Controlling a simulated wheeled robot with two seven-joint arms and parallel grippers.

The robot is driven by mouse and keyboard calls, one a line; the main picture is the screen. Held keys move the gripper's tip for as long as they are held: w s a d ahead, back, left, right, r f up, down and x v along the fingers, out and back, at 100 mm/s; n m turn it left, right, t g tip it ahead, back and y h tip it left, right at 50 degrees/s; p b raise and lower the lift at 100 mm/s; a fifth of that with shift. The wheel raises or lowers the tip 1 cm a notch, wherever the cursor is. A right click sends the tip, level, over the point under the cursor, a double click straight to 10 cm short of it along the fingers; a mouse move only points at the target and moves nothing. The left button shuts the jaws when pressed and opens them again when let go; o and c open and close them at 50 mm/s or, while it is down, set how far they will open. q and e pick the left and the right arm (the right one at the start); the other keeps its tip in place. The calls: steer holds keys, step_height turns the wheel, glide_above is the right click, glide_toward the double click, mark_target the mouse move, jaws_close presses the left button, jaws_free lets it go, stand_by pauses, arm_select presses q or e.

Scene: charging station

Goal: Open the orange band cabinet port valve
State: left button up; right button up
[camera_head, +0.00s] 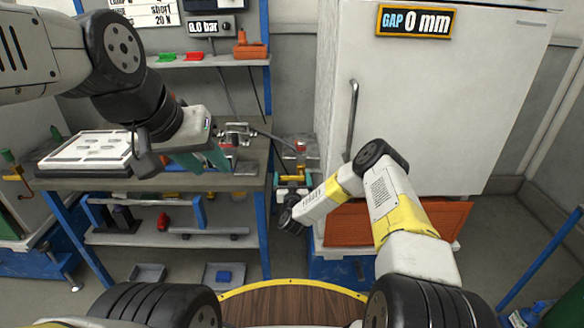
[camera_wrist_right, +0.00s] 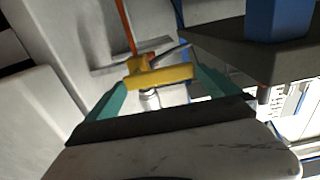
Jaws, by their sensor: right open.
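A yellow valve body (camera_wrist_right: 160,77) shows in the right wrist view, with a grey lever (camera_wrist_right: 172,51) beside it and an orange line (camera_wrist_right: 126,28) rising from it. My right gripper (camera_wrist_right: 160,82) is open, with its teal fingers on either side of the yellow body; I cannot tell whether they touch it. In the head view my right gripper (camera_head: 292,182) is at the white cabinet's (camera_head: 440,100) lower left side, small and partly hidden by its wrist. My left gripper (camera_head: 203,158) is over the workbench; its finger gap is unclear.
The workbench (camera_head: 255,172) has a white tray (camera_head: 90,148) at its left and blue legs. A cabinet handle (camera_head: 352,115) stands out near my right forearm. A "GAP 0 mm" sign (camera_head: 415,21) is on the cabinet.

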steer(key=shift+w, duration=0.5)
steer(key=c, duration=1.9)
